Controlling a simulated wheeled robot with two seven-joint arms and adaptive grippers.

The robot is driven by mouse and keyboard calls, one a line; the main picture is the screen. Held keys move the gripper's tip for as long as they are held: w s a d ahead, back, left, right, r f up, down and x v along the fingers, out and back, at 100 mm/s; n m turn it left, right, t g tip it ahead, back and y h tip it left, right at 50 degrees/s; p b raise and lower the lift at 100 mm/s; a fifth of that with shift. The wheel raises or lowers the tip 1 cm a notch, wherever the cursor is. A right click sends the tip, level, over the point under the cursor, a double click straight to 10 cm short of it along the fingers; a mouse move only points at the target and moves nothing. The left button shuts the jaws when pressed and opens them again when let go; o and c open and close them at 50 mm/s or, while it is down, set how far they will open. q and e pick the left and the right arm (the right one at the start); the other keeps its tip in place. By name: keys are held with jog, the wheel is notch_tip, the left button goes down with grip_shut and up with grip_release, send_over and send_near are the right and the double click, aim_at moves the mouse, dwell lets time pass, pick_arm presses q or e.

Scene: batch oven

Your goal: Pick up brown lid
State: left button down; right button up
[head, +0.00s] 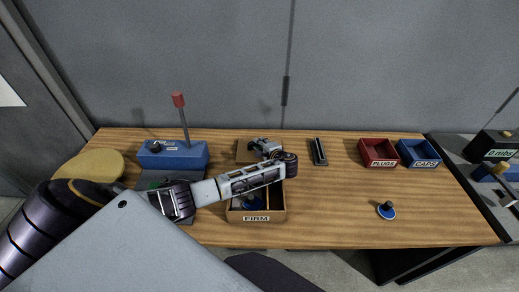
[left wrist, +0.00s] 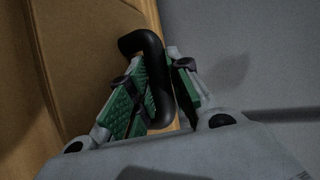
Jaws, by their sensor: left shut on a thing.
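My left gripper (head: 262,147) reaches over the bench to the back, beyond the box marked FIRM (head: 256,217). A brown lid (head: 243,153) shows at the gripper, partly hidden behind it and the arm. In the left wrist view, the gripper's green-padded fingers (left wrist: 160,82) are shut on a black bent handle (left wrist: 143,40). The brown surface of the lid (left wrist: 85,60) fills the left of that view behind the fingers. I cannot tell whether the lid is clear of the bench. My right gripper is not in view.
A blue press (head: 172,156) with a red-knobbed lever stands left. A dark slim item (head: 319,152), a red PLUGS bin (head: 379,152) and a blue CAPS bin (head: 419,153) lie right. A blue disc with a black knob (head: 387,211) sits front right. The wall is close behind.

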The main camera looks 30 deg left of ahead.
pick_arm(q)
jog(key=shift+s+d+f, duration=0.1)
jog(key=shift+f, duration=0.05)
jog(key=shift+r+b, duration=0.85)
jog(key=shift+r, duration=4.2)
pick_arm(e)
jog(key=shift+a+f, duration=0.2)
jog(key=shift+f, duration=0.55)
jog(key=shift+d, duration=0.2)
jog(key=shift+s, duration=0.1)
